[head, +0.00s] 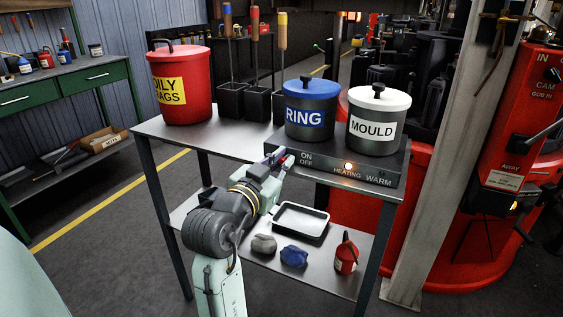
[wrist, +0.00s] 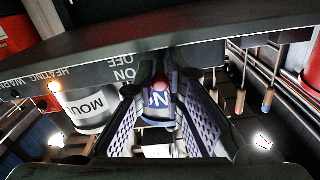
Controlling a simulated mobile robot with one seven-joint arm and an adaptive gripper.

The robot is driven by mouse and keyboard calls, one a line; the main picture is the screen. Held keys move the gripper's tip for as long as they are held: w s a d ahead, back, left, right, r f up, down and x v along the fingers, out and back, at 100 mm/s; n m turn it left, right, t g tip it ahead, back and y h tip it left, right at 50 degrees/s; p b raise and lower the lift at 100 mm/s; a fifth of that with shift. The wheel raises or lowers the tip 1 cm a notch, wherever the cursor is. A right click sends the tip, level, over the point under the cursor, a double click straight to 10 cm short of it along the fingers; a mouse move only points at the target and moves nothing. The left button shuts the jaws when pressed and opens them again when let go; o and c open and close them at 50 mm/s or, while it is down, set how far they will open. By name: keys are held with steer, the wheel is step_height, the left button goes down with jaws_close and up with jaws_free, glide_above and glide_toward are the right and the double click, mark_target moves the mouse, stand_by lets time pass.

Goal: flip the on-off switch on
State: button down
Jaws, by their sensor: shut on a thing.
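The on-off switch (wrist: 163,83) shows in the wrist view, which is upside down, as a small lever with a red tip between my fingers. It sits on the front of the grey heater box (head: 330,167), beside the ON and OFF labels. My gripper (head: 277,156) is at the left end of that front and is shut on the switch; its fingers (wrist: 160,112) stand on both sides of it. In the head view the fingers mostly hide the switch, and I cannot tell its position. The HEATING lamp (head: 348,167) glows orange.
A blue RING pot (head: 311,92) and a white-lidded MOULD pot (head: 379,108) stand on the box. A red oily rags bin (head: 181,90) and black tool holders (head: 231,99) stand to the left. A white tray (head: 300,207) and small items lie on the lower shelf.

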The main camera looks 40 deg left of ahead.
steer(key=shift+r+g+p, duration=0.4)
steer(key=shift+r+p, duration=0.2)
steer(key=shift+p, duration=0.45)
steer(key=shift+r+g+p, duration=0.2)
steer(key=shift+g+p, duration=0.2)
steer(key=shift+p, duration=0.4)
steer(key=g+p, duration=0.1)
steer(key=p, duration=0.1)
steer(key=shift+w+h+p, duration=0.1)
steer(key=shift+h+p, duration=0.2)
steer(key=shift+f+g, duration=0.2)
steer(key=shift+g, duration=0.1)
steer(key=c, duration=1.6)
jaws_free()
steer(key=shift+c, duration=0.2)
